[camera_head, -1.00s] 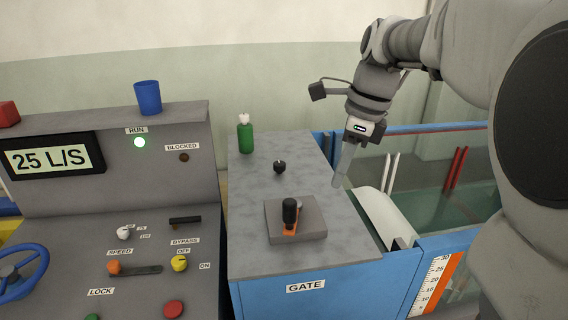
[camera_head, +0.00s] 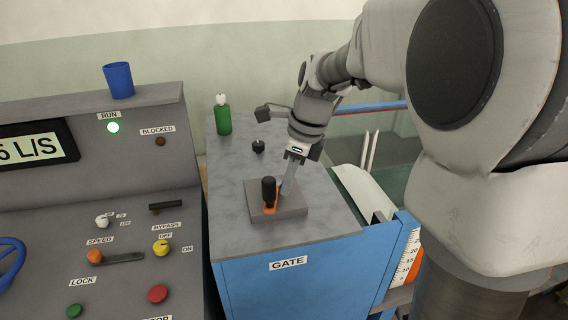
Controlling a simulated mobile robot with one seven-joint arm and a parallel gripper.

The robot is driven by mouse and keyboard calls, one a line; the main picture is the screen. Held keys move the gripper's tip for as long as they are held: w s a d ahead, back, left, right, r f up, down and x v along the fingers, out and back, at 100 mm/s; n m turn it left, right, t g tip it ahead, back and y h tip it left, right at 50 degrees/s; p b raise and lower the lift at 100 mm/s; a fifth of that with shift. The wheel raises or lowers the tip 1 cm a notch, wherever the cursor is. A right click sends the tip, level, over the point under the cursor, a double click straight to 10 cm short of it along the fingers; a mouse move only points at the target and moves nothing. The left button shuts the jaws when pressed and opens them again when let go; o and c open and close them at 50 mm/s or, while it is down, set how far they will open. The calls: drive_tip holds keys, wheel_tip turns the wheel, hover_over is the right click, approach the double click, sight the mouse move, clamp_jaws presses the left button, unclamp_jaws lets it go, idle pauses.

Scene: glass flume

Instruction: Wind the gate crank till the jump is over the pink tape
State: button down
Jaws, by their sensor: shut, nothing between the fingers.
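The gate crank (camera_head: 269,192) has a black upright knob on an orange arm. It sits on a grey square plate (camera_head: 291,210) on top of the blue cabinet labelled GATE (camera_head: 288,263). My gripper (camera_head: 287,191) points down just right of the knob, its fingers shut with nothing between them. The fingertips overlap the plate in the picture; I cannot tell whether they touch the crank. The flume (camera_head: 395,150) is mostly hidden behind my arm. Neither the pink tape nor the jump shows.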

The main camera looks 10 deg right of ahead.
drive_tip(key=shift+w+a, duration=0.1)
drive_tip(key=shift+a, duration=0.15)
drive_tip(key=shift+w+a+p, duration=0.2)
drive_tip(key=shift+a+p, duration=0.25)
drive_tip(key=shift+a, duration=0.3)
drive_tip(key=shift+d, duration=0.1)
